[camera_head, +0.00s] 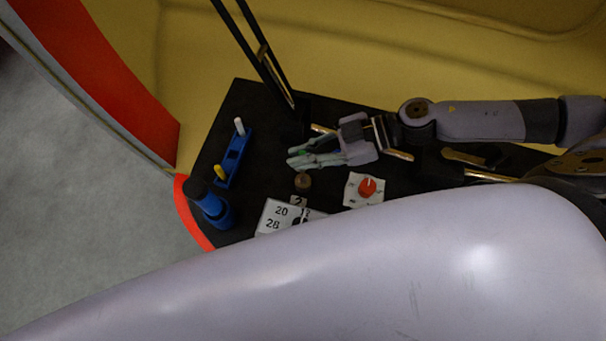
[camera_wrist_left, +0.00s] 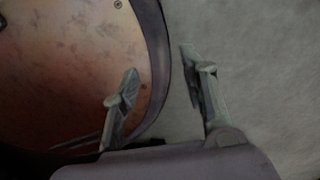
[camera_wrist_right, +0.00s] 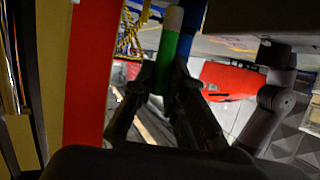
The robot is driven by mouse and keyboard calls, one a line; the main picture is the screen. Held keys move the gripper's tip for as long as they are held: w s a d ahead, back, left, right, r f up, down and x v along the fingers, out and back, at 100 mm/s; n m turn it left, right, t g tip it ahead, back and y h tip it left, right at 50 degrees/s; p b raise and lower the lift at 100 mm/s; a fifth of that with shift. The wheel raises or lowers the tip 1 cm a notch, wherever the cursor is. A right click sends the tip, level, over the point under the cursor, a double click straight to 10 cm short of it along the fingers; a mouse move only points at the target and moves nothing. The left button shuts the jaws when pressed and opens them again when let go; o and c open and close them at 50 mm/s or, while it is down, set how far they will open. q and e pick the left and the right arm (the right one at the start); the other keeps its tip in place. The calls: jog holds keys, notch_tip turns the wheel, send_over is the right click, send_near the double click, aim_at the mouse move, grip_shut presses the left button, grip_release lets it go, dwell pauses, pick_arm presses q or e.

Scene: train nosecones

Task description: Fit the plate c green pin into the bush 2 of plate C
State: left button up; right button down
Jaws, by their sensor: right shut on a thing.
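My right gripper (camera_head: 292,160) comes in from the right above the dark console and is shut on the green pin (camera_head: 302,152). In the right wrist view the green pin (camera_wrist_right: 167,62) stands between the fingertips, with a white end. A round brown bush (camera_head: 303,181) sits on the console just below the gripper in the head view, beside a small label reading 2 (camera_head: 299,200). The pin is apart from this bush. I cannot make out which surface is plate C. My left gripper (camera_wrist_left: 160,88) is open and empty, and shows only in its own wrist view.
A blue holder (camera_head: 233,158) with a white and a yellow pin stands left on the console (camera_head: 225,115). A dark blue cylinder (camera_head: 215,208) is below it. A red knob (camera_head: 367,187) and a white numbered plate (camera_head: 270,220) lie near the bush. Black rods (camera_head: 262,55) rise behind.

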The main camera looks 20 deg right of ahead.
send_over(305, 176)
jog(key=f, duration=0.3)
jog(key=s+a+f+b, duration=0.1)
jog(key=shift+f, duration=0.15)
jog(key=shift+d+f, duration=0.1)
jog(key=shift+f, duration=0.75)
notch_tip(305, 176, down, 4)
jog(key=shift+s+r+b, duration=0.1)
jog(key=shift+r+b, duration=0.1)
jog(key=shift+b, duration=0.5)
jog(key=shift+s+d+f, duration=0.1)
jog(key=shift+f, duration=0.1)
jog(key=c, duration=1.9)
grip_release()
jog(key=shift+f, duration=0.15)
jog(key=shift+c, duration=0.2)
jog(key=shift+o, duration=1.3)
jog(key=shift+w, duration=0.2)
pick_arm(q)
jog(key=f, duration=0.1)
jog(key=w+f, duration=0.1)
jog(key=shift+w+f, duration=0.25)
jog(key=shift+f, duration=0.15)
pick_arm(e)
jog(key=shift+o, duration=0.2)
jog(key=shift+r, duration=0.25)
